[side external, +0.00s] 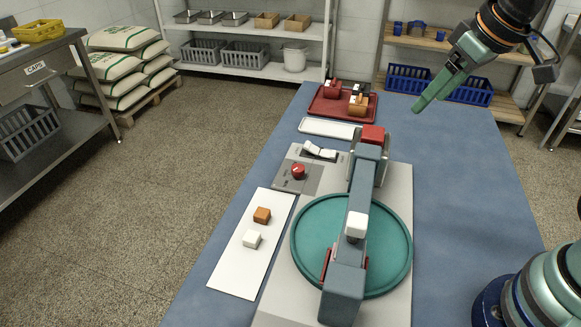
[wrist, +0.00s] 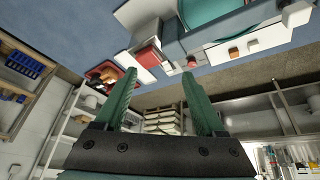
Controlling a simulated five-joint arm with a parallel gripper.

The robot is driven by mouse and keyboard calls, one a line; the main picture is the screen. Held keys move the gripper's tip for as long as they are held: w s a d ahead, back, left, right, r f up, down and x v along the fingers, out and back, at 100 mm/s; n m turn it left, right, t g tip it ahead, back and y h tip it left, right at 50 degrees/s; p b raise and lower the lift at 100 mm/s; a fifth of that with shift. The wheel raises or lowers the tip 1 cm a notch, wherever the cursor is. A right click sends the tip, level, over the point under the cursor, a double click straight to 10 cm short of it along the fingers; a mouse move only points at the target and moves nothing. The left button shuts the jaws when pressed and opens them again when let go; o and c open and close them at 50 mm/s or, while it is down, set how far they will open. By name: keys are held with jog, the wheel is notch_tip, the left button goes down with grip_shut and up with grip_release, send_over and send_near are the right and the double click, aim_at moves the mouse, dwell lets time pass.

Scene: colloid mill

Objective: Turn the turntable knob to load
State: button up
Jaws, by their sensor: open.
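The turntable (side external: 310,250) is a round teal disc on a grey base, under a grey bridge (side external: 358,205). A red knob (side external: 298,171) stands on a grey panel to the left of the bridge in the side view. Its pointer direction and any load mark are too small to read. The teal disc also shows at the top of the wrist view (wrist: 205,12). My gripper (side external: 422,105) is at the upper right in the side view, raised above the table and well apart from the knob. Its green fingers are apart and empty in the wrist view (wrist: 157,82).
A white and a brown block lie on a white board (side external: 225,272) left of the turntable. A red tray (side external: 325,112) with several items and a white tray (side external: 327,128) lie at the far end. The blue table (side external: 455,190) is clear right of the machine.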

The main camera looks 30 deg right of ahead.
jog(key=w+a+n+g, duration=0.1)
jog(key=w+a+n, duration=0.2)
jog(key=w, duration=0.3)
jog(key=n+g, duration=0.4)
jog(key=n, duration=0.4)
send_over(298, 167)
notch_tip(298, 167, down, 12)
notch_tip(298, 167, down, 12)
jog(key=shift+f, duration=0.15)
grip_shut()
